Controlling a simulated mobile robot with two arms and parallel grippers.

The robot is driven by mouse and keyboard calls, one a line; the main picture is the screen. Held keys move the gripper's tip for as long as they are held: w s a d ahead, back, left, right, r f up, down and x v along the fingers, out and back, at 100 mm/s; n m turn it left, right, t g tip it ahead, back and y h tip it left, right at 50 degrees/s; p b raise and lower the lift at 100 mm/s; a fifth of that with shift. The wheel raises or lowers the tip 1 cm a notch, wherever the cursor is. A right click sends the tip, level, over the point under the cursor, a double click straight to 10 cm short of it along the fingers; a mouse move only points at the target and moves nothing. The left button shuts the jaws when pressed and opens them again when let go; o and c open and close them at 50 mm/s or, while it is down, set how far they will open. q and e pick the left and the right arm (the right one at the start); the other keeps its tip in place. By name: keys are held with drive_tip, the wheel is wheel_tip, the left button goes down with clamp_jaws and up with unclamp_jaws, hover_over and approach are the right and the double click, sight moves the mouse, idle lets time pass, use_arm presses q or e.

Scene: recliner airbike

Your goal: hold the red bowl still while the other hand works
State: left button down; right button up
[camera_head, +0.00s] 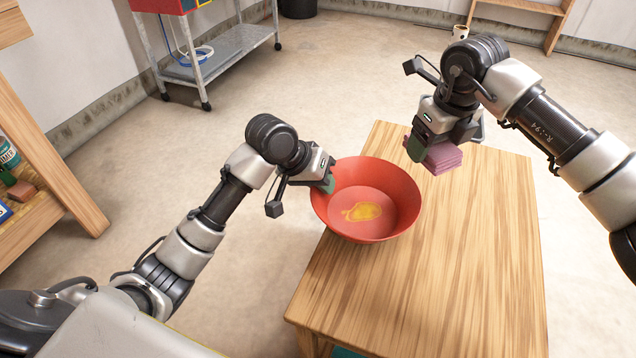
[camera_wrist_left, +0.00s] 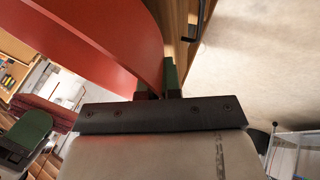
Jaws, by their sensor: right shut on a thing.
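The red bowl (camera_head: 398,187) is near the left edge of the wooden table, with a yellow patch (camera_head: 362,211) on its inside bottom. My left gripper (camera_head: 328,182) is at the bowl's left rim. In the left wrist view, its green fingers (camera_wrist_left: 159,82) stand close on both sides of the red bowl wall (camera_wrist_left: 105,45), shut on it. My right gripper (camera_head: 430,142) is shut on a folded pink cloth (camera_head: 440,158), right of and behind the bowl. In the left wrist view the cloth (camera_wrist_left: 52,108) shows at the left. The bowl's underside is hidden in the head view.
The wooden table (camera_head: 470,250) is clear at its front and right. A metal cart (camera_head: 215,60) stands at the back left, and a wooden shelf (camera_head: 45,215) with small items at the far left. A dark bin (camera_head: 298,8) and white cup (camera_head: 460,32) are at the back.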

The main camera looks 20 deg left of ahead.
sight(380, 176)
use_arm(q)
drive_tip(key=shift+w+d, duration=1.2)
drive_tip(key=shift+d, duration=0.35)
drive_tip(key=shift+w+d, duration=1.2)
drive_tip(key=shift+d, duration=0.4)
drive_tip(key=shift+w+d, duration=1.2)
drive_tip(key=shift+d, duration=0.35)
drive_tip(key=shift+f, duration=0.35)
drive_tip(key=shift+f, duration=1.3)
drive_tip(key=c, duration=1.6)
unclamp_jaws()
drive_tip(key=shift+o, duration=0.2)
drive_tip(key=shift+c, duration=0.5)
clamp_jaws()
